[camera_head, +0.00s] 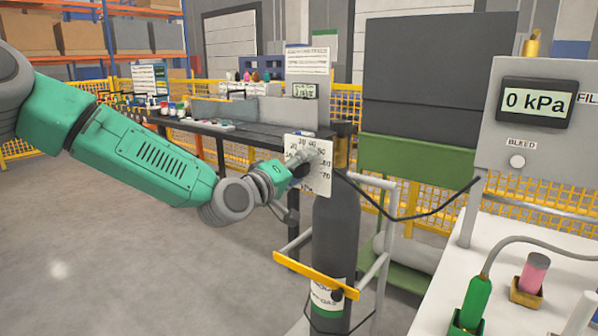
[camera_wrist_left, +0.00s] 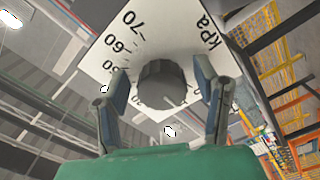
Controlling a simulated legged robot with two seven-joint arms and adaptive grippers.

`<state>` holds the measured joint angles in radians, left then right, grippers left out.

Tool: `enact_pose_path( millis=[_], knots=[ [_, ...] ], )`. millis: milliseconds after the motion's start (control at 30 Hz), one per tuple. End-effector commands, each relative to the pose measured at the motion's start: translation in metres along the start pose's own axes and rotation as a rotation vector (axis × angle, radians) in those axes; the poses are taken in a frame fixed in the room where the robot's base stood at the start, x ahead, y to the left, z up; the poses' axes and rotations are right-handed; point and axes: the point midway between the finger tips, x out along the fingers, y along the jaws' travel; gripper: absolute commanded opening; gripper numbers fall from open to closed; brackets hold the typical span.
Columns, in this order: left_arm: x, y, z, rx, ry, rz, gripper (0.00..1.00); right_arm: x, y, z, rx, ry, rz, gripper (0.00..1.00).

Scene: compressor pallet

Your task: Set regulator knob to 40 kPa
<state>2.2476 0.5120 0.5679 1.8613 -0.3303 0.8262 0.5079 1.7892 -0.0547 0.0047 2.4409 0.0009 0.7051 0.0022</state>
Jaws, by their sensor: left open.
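The regulator dial plate (camera_head: 322,178) is a white square with numbers, mounted at the top of a dark gas cylinder (camera_head: 336,235). In the left wrist view the plate (camera_wrist_left: 100,58) shows 70, 60 and kPa. The dark round regulator knob (camera_wrist_left: 163,84) stands out from its middle. My left gripper (camera_head: 300,164) is at the dial in the head view. In the left wrist view its two fingers (camera_wrist_left: 163,88) are apart, one on each side of the knob; whether they touch it I cannot tell. The knob's pointer is not clear. My right gripper is not in view.
A display (camera_head: 535,103) on a grey panel reads 0 kPa, above a BLEED button (camera_head: 517,161). A black hose (camera_head: 410,216) runs from the regulator to the panel. A yellow bar (camera_head: 316,275) crosses the cylinder. A workbench (camera_head: 215,135) stands behind; open floor lies left.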

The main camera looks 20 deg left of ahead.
Motion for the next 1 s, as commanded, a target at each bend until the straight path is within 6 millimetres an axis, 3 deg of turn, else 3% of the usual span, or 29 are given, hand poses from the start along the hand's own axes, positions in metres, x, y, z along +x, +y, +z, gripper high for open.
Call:
enact_pose_path(
  millis=[200, 333, 367, 767, 1000],
  knots=[
    [-0.0017, -0.0037, -0.0039, -0.005, 0.001, 0.001, 0.56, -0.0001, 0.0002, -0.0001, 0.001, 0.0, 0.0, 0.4],
    [-0.0025, -0.0054, -0.0056, -0.007, 0.002, 0.001, 0.1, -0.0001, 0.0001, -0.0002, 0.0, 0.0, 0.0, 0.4],
    [-0.0026, -0.0055, -0.0057, -0.007, 0.002, 0.0, 0.05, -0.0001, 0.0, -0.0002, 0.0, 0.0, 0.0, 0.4],
    [-0.0023, -0.0052, -0.0063, 0.012, 0.007, -0.002, 0.05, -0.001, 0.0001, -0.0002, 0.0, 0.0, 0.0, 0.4],
    [-0.0025, -0.0048, -0.0072, 0.114, 0.006, -0.003, 0.05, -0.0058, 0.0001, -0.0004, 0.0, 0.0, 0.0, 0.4]
  ],
)
